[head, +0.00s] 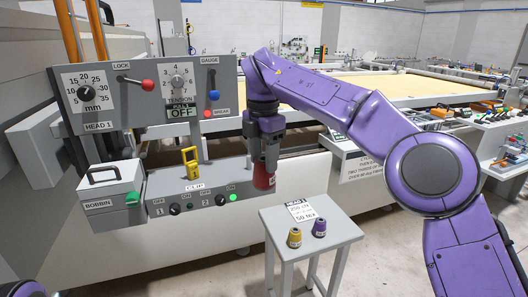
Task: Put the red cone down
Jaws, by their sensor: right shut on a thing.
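The red cone (263,178) is held below my right gripper (266,162), which points down with its jaws shut on it. The cone hangs in the air, above and to the left of a small grey side table (327,239), in front of the machine's lower panel. On the table stand a yellow cone (295,238) and a purple cone (320,228), next to a printed card (302,212). The upper part of the red cone is hidden by the gripper. My left gripper does not show.
A machine head panel (150,95) with knobs and levers stands at the left, with a bobbin box (112,195) and a yellow clip (190,160) below it. A quilting bed (400,88) lies behind. A workbench with tools (475,120) is at the right. The table's front right is bare.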

